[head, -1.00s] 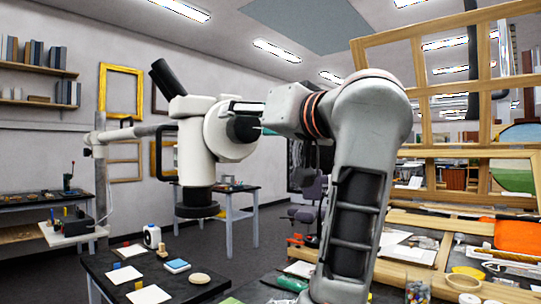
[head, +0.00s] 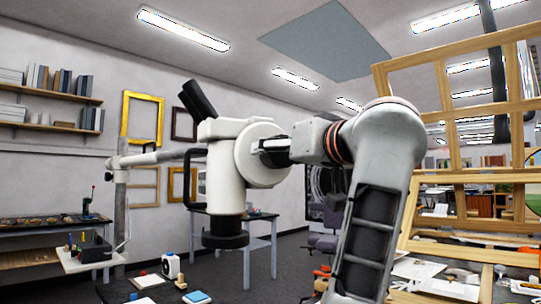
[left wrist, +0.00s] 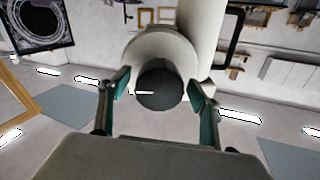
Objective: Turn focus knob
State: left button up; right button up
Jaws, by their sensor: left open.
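The microscope (head: 222,172) has a white body, a black eyepiece and a black lower lens ring, and hangs from a horizontal grey arm. Its black round focus knob (left wrist: 158,85) shows in the left wrist view, sticking out of the white housing (left wrist: 160,45). My left gripper (left wrist: 159,90) is open, with a teal-padded finger on each side of the knob. A gap shows between each pad and the knob, and I see no contact. In the head view the left gripper (head: 268,151) overlaps the microscope's right side and mostly hides the knob. My right gripper is not in view.
A wooden lattice frame (head: 450,95) stands to the right of my arm. A workbench (head: 45,232) and a blue-legged table (head: 246,244) stand behind the microscope. Picture frames and shelves are on the back wall. Open air surrounds the microscope's left side.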

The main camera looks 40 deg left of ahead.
pick_arm(q)
jog(key=shift+w+a, duration=0.15)
jog(key=shift+a, duration=0.1)
jog(key=c, duration=1.1)
jog(key=shift+r+m, duration=0.1)
jog(key=shift+m, duration=0.2)
jog(key=m+p, duration=0.2)
jog(key=m, duration=0.2)
jog(key=shift+r, duration=0.15)
jog(key=shift+m+p, duration=0.75)
jog(key=shift+m, duration=1.35)
